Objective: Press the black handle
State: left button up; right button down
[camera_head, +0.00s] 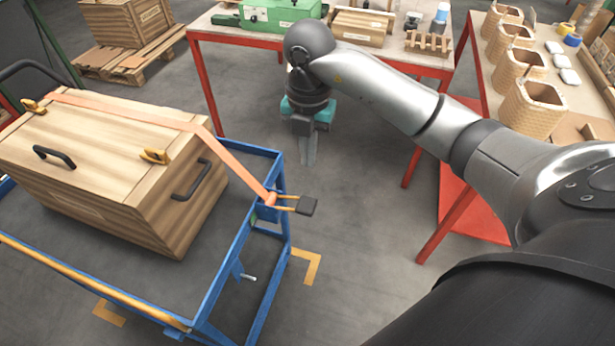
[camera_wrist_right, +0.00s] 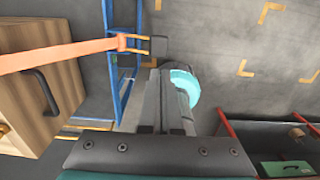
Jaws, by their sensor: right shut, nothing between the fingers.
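The black handle (camera_head: 307,205) is a small block on two orange prongs at the end of an orange strap (camera_head: 205,130). It sticks out past the right edge of the blue cart (camera_head: 283,215). In the right wrist view the black handle (camera_wrist_right: 159,46) shows just beyond the fingertips. My right gripper (camera_head: 310,162) points down, shut and empty, and appears apart from the handle, above and behind it in the head view. Its fingers also show in the right wrist view (camera_wrist_right: 165,95). My left gripper is not in view.
A red-legged table (camera_head: 235,38) stands behind, and another table with wooden boxes (camera_head: 538,105) stands at the right. Grey floor (camera_head: 350,220) between them is clear.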

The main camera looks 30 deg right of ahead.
aim_at(308, 204)
notch_tip(308, 204, down, 13)
jog(key=b, duration=0.2)
jog(key=shift+f+b, duration=0.2)
jog(key=shift+b, duration=0.15)
jog(key=shift+f, duration=0.1)
